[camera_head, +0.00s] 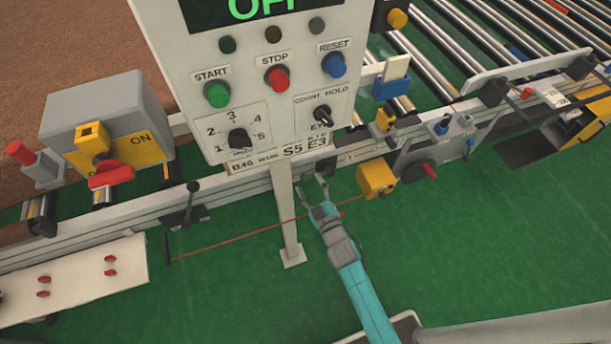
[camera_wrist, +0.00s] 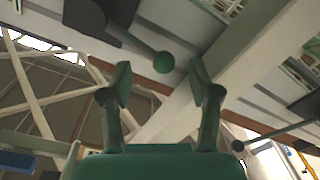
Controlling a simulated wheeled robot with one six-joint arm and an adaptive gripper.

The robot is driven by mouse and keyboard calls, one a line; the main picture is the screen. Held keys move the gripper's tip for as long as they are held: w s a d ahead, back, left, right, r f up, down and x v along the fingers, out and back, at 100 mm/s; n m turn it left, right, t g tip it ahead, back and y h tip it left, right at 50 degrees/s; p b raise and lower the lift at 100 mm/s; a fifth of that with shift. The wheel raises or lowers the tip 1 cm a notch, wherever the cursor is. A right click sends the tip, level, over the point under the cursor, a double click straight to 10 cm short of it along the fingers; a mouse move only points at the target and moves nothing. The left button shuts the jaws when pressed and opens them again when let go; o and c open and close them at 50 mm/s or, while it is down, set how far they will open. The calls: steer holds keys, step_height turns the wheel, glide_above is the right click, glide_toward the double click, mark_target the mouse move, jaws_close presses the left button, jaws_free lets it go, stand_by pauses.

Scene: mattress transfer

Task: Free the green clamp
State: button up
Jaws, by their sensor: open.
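My gripper (camera_head: 322,186) is open, at the end of my teal arm, low beside the white frame rail and right of the panel's post. In the wrist view my open gripper (camera_wrist: 158,80) points at a dark clamp lever with a green ball knob (camera_wrist: 163,62). The knob sits just beyond and between the two fingertips; I cannot tell whether it touches them. The lever runs up and left to a dark clamp body (camera_wrist: 98,18) on the rail. In the head view I cannot make out the green knob clearly.
The control panel (camera_head: 255,105) and its white post (camera_head: 284,210) stand close left of my gripper. A yellow box (camera_head: 376,178) is close on the right. A red line (camera_head: 245,236) crosses near my gripper. Another black lever (camera_head: 190,203) is further left. Open green floor lies in front.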

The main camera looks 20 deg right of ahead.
mark_target(306, 176)
steer(key=shift+w+a, duration=0.1)
steer(key=shift+w, duration=1.8)
jaws_close()
